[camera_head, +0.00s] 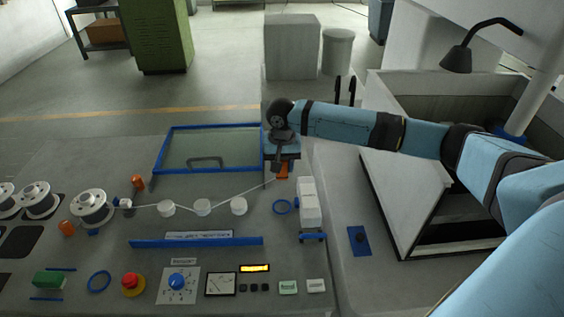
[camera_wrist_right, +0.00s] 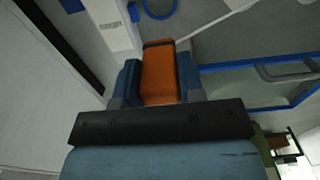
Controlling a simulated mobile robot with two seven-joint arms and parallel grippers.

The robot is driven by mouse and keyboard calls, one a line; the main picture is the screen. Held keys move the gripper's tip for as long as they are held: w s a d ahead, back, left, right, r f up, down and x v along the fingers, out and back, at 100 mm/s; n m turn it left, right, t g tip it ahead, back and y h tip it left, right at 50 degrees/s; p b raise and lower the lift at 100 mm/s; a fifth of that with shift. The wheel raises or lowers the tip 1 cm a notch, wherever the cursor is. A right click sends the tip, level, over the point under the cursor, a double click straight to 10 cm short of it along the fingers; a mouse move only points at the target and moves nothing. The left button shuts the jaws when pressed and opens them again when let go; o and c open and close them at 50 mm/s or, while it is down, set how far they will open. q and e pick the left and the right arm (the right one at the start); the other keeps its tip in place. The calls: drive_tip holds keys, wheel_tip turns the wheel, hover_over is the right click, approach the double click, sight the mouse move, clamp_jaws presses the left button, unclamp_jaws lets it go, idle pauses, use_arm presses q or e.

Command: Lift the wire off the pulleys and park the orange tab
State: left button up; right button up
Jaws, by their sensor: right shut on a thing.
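My right gripper (camera_head: 283,166) is shut on the orange tab (camera_head: 283,172), above the right part of the machine panel. In the right wrist view the orange tab (camera_wrist_right: 160,75) sits between the two blue fingers. The white wire (camera_head: 258,185) runs from the tab down left past three white pulleys (camera_head: 203,207) to the spool (camera_head: 93,207) at the left. I cannot tell whether the wire touches each pulley. My left gripper is not in view.
A white block (camera_head: 308,202) stands just right of the tab, with a blue ring (camera_head: 282,207) beside it. A blue-framed glass lid (camera_head: 210,148) lies behind the pulleys. A blue bar (camera_head: 196,242), a red button (camera_head: 132,284) and a dial (camera_head: 177,283) are in front. An open-topped tank (camera_head: 410,180) stands right.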

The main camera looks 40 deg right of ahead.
drive_tip(key=shift+w+a+r, duration=0.1)
drive_tip(key=shift+w+a, duration=0.05)
drive_tip(key=shift+a, duration=0.15)
drive_tip(key=w+a+p, duration=0.2)
drive_tip(key=w+a, duration=0.5)
drive_tip(key=a, duration=0.5)
drive_tip(key=shift+w+a+p, duration=0.3)
drive_tip(key=shift+w+a, duration=0.05)
drive_tip(key=shift+w, duration=0.05)
drive_tip(key=w+a, duration=0.6)
drive_tip(key=a, duration=0.3)
drive_tip(key=shift+a+b, duration=0.4)
